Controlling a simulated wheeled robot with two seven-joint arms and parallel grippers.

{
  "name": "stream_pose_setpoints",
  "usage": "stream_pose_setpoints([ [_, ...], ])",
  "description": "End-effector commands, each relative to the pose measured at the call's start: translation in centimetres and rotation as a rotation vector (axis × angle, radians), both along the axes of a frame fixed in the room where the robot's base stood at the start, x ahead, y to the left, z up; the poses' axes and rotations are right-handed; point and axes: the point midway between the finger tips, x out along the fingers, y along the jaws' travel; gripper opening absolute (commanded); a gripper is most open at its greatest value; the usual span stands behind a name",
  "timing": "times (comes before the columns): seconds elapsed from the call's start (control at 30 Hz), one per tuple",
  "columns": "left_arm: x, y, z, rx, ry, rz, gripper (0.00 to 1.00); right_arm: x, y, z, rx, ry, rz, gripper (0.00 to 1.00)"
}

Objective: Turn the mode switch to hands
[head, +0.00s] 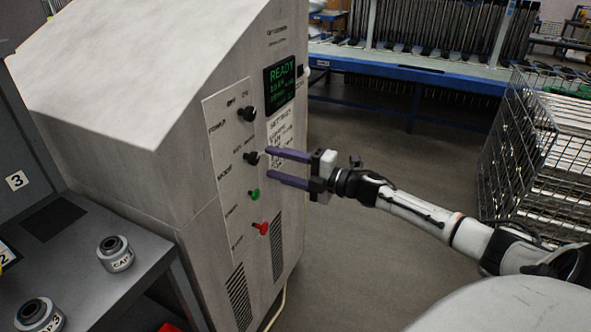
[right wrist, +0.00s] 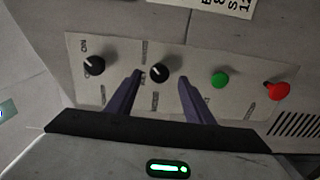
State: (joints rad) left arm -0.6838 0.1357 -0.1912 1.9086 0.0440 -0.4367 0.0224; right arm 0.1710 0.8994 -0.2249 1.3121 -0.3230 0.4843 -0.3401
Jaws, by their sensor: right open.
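The mode switch (head: 251,158) is a black knob with a white pointer mark, on the light panel (head: 221,135) of a grey machine cabinet. It is the second control from the top. In the right wrist view the mode switch (right wrist: 159,72) sits between and just beyond my two purple fingertips. My right gripper (head: 268,164) is open in front of the panel, with one finger at about knob height and one lower. In the right wrist view the right gripper (right wrist: 160,80) has its fingers on either side of the knob; I cannot tell whether they touch it. My left gripper is not in view.
A similar black power knob (head: 247,114) is above, a green button (head: 253,195) and a red button (head: 261,228) are below. A lit screen (head: 280,83) reads READY. A grey table (head: 90,285) with caps stands left, a wire cage (head: 515,150) right. Floor between is clear.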

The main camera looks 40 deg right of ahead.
Motion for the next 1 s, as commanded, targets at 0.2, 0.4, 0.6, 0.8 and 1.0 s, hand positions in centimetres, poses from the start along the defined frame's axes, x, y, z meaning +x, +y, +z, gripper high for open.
stream_pose_setpoints([
  [0.2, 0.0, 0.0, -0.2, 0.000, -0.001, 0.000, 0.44, -3.4, -1.4, -0.2, -0.004, 0.004, 0.001, 0.47],
  [0.4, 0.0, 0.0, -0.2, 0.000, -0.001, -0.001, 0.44, -5.3, -2.1, 0.0, 0.000, 0.001, 0.001, 0.47],
  [0.6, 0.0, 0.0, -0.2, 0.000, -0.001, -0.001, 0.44, -5.8, -2.4, 0.0, -0.002, -0.001, 0.000, 0.47],
  [0.8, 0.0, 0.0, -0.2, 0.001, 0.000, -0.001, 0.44, -5.8, -2.4, 0.1, -0.002, -0.001, 0.001, 0.47],
  [1.0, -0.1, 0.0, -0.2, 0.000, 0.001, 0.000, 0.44, -5.8, -2.4, 0.0, -0.001, 0.000, 0.001, 0.47],
])
